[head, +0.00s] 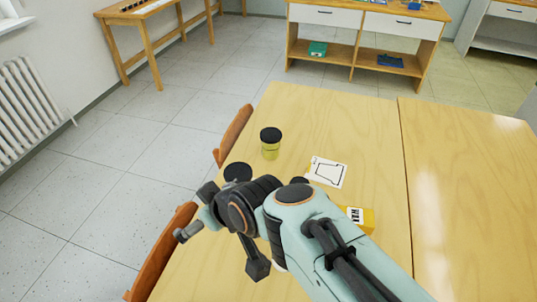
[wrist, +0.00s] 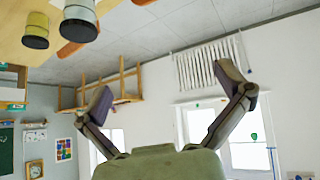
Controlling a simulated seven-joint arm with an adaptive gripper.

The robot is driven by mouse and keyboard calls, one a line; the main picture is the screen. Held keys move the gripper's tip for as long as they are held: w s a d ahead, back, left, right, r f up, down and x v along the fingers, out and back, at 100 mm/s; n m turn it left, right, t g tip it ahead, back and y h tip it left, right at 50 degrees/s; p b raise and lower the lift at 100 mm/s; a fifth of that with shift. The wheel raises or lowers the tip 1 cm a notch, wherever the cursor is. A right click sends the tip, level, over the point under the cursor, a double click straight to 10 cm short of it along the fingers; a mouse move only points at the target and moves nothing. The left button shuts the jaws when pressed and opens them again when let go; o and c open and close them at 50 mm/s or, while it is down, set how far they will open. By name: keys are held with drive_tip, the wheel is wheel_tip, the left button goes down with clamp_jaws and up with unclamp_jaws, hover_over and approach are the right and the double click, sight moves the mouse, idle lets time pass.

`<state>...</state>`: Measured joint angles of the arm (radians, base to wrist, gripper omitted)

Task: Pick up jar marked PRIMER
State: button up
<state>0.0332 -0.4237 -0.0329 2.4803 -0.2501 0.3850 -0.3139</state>
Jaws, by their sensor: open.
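Two black-lidded jars stand upright on the table. The farther jar (head: 270,149) has a yellow body. The nearer jar (head: 237,172) shows mainly its lid, the rest hidden behind my arm. In the wrist view, which is upside down, the yellow jar (wrist: 36,28) and a greyish jar (wrist: 80,22) are at the top left. No marking is readable on either, so I cannot tell which says PRIMER. My gripper (wrist: 167,90) is open and empty, its fingers spread toward the radiator wall. In the head view it is at the left of the arm, close to the nearer jar.
A white card with a black outline (head: 327,172) lies on the wooden table (head: 340,115). A yellow box (head: 367,222) is partly behind my arm. Chair backs (head: 233,134) line the left table edge. The far table area is clear.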

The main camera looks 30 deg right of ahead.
drive_tip(key=w+d+f+m+t+h, duration=0.2)
drive_tip(key=w+d+f+t, duration=0.15)
drive_tip(key=w+d, duration=0.8)
drive_tip(key=s+d+f+m+g+h, duration=0.1)
drive_tip(key=d+f+m, duration=0.1)
drive_tip(key=d+f, duration=0.3)
drive_tip(key=s+d+f+m+g+h, duration=0.1)
drive_tip(key=d+f, duration=0.3)
drive_tip(key=f, duration=0.4)
drive_tip(key=s+d+f+m+g+h, duration=0.1)
drive_tip(key=s+d+f+m, duration=0.1)
drive_tip(key=d+f, duration=0.3)
drive_tip(key=shift+s+d+f+m, duration=0.15)
drive_tip(key=shift+d+f+m, duration=0.1)
drive_tip(key=shift+f, duration=0.15)
drive_tip(key=shift+s+d+f+m, duration=0.1)
drive_tip(key=shift+f+m, duration=0.15)
drive_tip(key=shift+f, duration=0.1)
drive_tip(key=shift+w+d+f, duration=0.15)
drive_tip(key=shift+w+f, duration=0.05)
drive_tip(key=shift+w, duration=0.05)
drive_tip(key=x, duration=0.5)
drive_tip(key=shift+w+f, duration=0.2)
drive_tip(key=shift+w, duration=0.1)
drive_tip(key=c, duration=1.3)
